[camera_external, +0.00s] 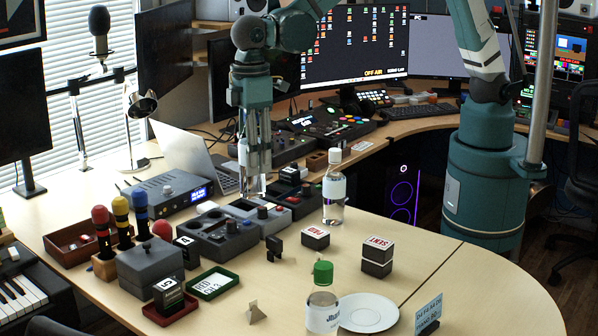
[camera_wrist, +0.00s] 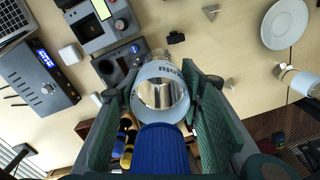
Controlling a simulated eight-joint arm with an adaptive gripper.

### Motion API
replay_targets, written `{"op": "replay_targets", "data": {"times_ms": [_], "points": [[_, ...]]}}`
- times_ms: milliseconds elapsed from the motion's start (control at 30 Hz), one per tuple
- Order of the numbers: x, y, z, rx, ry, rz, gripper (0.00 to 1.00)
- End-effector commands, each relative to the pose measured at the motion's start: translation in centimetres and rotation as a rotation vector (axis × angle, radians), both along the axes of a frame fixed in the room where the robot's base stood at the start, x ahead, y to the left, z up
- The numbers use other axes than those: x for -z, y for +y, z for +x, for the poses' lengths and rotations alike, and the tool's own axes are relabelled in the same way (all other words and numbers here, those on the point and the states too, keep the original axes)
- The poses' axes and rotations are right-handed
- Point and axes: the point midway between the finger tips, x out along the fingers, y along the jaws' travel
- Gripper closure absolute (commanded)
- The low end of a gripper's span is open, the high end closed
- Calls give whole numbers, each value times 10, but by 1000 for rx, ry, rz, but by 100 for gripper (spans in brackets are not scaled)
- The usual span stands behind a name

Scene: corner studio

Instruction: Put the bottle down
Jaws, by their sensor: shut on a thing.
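My gripper (camera_external: 256,165) points down and is shut on a clear bottle (camera_external: 252,182) with a pale label. In the wrist view the blue cap (camera_wrist: 162,150) faces the camera and the clear bottle (camera_wrist: 163,92) sits between the two fingers. The bottle hangs about upright. In the external view its lower end shows behind the grey control panels; it looks raised, but the gap below it is hard to judge. A white-capped bottle (camera_external: 334,188) stands to the right of my gripper, and a green-capped bottle (camera_external: 322,298) stands at the front.
Grey control panels (camera_external: 215,234), a blue-display box (camera_external: 168,192) and a laptop (camera_external: 185,150) crowd the left. A white plate (camera_external: 368,312), dark blocks (camera_external: 377,257) and a small sign (camera_external: 429,313) lie right and front. Bare wood (camera_external: 420,240) shows at the right.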

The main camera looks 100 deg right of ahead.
Motion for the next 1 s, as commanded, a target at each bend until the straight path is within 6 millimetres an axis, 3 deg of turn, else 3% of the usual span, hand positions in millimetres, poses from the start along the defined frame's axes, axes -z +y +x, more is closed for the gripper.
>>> {"op": "replay_targets", "data": {"times_ms": [100, 467, 1000], "points": [[-1, 34, -12, -37, 0, 0, 81], [-1, 126, -56, -138, 0, 0, 81], [0, 253, -143, -289, 0, 0, 81]]}}
